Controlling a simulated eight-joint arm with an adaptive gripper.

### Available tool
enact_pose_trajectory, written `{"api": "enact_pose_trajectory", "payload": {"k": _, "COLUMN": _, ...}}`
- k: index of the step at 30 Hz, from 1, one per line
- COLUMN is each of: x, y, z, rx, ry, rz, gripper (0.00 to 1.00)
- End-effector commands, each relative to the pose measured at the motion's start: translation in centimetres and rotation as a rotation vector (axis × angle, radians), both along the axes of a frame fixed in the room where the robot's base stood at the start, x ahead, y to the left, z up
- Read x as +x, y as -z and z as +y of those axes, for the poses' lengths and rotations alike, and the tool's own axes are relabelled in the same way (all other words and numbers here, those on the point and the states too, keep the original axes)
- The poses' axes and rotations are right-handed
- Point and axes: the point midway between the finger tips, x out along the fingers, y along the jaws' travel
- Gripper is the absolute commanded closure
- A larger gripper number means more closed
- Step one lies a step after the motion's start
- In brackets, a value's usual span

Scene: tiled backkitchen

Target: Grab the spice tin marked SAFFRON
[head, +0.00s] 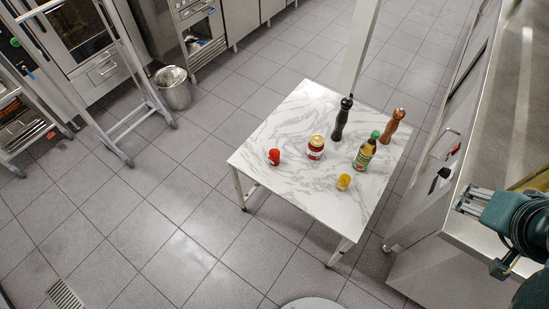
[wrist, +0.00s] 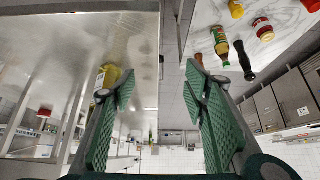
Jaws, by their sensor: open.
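No marking reading SAFFRON is legible in either view. Two small containers stand on the marble-topped table (head: 300,105): a red one (head: 274,157) near its left side and a yellow one (head: 343,182) near its front. I cannot tell which is the saffron tin. The yellow container also shows at the top of the wrist view (wrist: 236,9). My gripper (head: 464,202) is at the right edge of the head view, over the steel counter side and well apart from the table. In the wrist view its green fingers (wrist: 160,82) are spread with nothing between them.
A jar with a red label (head: 316,147), a green-capped bottle (head: 365,153), a black mill (head: 341,120) and a copper-brown mill (head: 391,127) share the table. A steel counter (head: 465,225) stands to the right. A bin (head: 174,90) stands on the floor.

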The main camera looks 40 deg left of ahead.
Motion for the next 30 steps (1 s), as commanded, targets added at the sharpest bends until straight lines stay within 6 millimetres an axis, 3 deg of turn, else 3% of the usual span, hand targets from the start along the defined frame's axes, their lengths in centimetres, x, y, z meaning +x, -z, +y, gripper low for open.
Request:
{"api": "enact_pose_trajectory", "payload": {"k": 11, "x": 2.2, "y": -0.5, "z": 2.2, "rx": -0.028, "ry": -0.091, "rz": 0.033, "gripper": 0.55}}
{"api": "enact_pose_trajectory", "payload": {"k": 30, "x": 9.0, "y": 0.0, "z": 10.5, "rx": -0.123, "ry": -0.384, "rz": 0.131, "gripper": 0.55}}
